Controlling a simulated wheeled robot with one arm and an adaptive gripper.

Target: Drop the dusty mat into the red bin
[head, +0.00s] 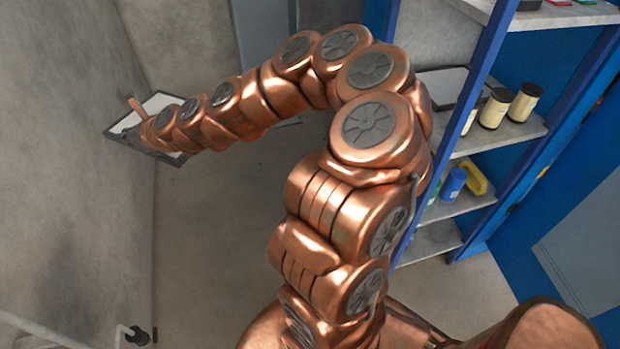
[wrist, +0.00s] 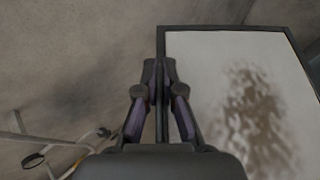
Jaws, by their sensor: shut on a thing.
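The dusty mat is a pale sheet with a dark border and a brown smudged patch. It fills the right side of the wrist view (wrist: 212,58) and shows small at the far end of my arm in the head view (head: 160,103). My gripper (wrist: 159,72) is shut on the mat's left edge, with the fingers on either side of the dark border. In the head view my arm hides the gripper and part of the mat. The mat is held out in front of the grey wall. I do not see the red bin in either view.
A blue-framed shelf unit (head: 470,85) stands at the right with jars (head: 495,108), a blue bottle (head: 453,184) and a yellow container (head: 474,178). A grey wall (head: 75,180) runs along the left. A round dark fitting (head: 138,335) is at the lower left. The floor (head: 215,230) between is clear.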

